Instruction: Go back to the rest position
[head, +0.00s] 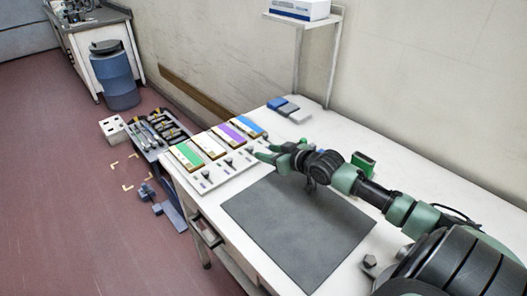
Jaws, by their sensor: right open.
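My right arm comes in from the right over the white table (262,267). Its gripper (264,152) is open, with green fingers pointing left. It is above the table, near the right end of a row of coloured strips, and I see nothing between the fingers. My left gripper is not in view.
A dark grey mat (300,225) lies bare at the front. Blue and grey blocks (284,107) lie by the wall, and a green block (363,163) behind my arm. A tool tray (158,133) stands left.

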